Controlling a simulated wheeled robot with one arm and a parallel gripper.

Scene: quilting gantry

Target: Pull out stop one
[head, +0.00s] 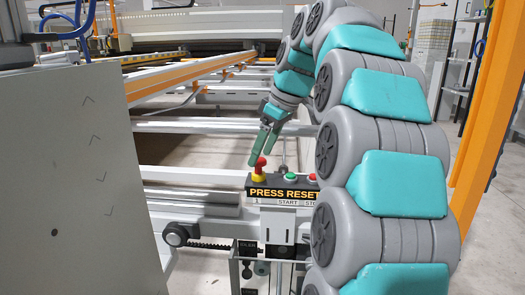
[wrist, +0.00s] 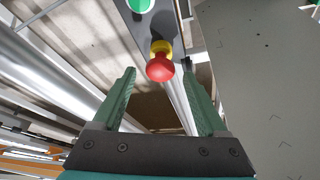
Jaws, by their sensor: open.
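The stop button is a red mushroom knob (head: 261,163) on a yellow collar. It stands at the left end of the control box (head: 283,190), which is marked PRESS RESET, START and STOP. In the wrist view the red knob (wrist: 160,68) shows ahead of the gap between the fingertips, with its yellow collar behind it. My gripper (head: 262,148) has its green fingers pointing down just above the knob. In the wrist view my gripper (wrist: 160,75) is open and empty, one finger on each side of the knob. I cannot tell whether the fingers touch it.
A green button (head: 290,177) sits right of the red knob, and another red button (head: 312,177) is farther right, close to my arm. White and orange gantry rails (head: 190,80) lie behind. A grey cabinet (head: 90,180) fills the left side.

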